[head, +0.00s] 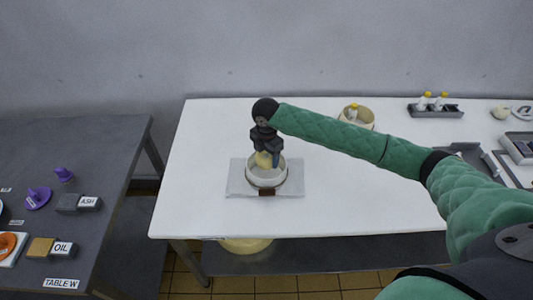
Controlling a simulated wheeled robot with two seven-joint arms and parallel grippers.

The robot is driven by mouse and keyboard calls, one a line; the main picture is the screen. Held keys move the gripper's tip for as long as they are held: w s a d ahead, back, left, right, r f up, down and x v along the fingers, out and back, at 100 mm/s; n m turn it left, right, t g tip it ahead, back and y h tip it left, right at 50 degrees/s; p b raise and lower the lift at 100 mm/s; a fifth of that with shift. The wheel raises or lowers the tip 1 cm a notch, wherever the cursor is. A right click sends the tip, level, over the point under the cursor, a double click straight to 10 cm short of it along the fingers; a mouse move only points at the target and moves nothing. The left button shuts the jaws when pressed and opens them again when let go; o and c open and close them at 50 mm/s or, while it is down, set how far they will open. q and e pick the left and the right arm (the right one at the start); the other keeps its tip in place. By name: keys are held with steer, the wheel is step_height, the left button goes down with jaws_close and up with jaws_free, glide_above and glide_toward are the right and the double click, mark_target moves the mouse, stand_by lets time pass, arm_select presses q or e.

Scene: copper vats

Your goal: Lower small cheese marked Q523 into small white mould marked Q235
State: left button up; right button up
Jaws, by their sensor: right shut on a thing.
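My right gripper (268,154) points down over the white table and is shut on a small pale-yellow cheese (263,160). The cheese is at the mouth of a small round white mould (267,180), near its back rim. I cannot tell whether the cheese touches the mould. The mould stands on a light grey square mat (236,186) and has a brown tag at its front. No marking Q523 or Q235 is readable. My left gripper is not in view.
A cream round container (357,115) holding a yellow-capped bottle stands behind my right arm. A dark tray (435,110) with yellow-capped bottles is at the back right. A dark table (110,150) with labelled items is at the left, across a gap.

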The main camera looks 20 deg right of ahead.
step_height(320, 180, down, 2)
steer(key=shift+f, duration=0.1)
steer(key=shift+f+b, duration=0.35)
steer(key=shift+f, duration=1.6)
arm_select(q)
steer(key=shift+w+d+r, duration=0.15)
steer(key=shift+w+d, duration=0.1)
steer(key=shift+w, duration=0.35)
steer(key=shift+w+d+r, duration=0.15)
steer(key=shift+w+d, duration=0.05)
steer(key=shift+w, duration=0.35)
arm_select(e)
steer(key=shift+f, duration=0.1)
arm_select(q)
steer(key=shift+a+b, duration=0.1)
steer(key=shift+b, duration=0.2)
arm_select(e)
steer(key=shift+f, duration=0.15)
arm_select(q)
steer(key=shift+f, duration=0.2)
arm_select(e)
steer(key=shift+f, duration=0.65)
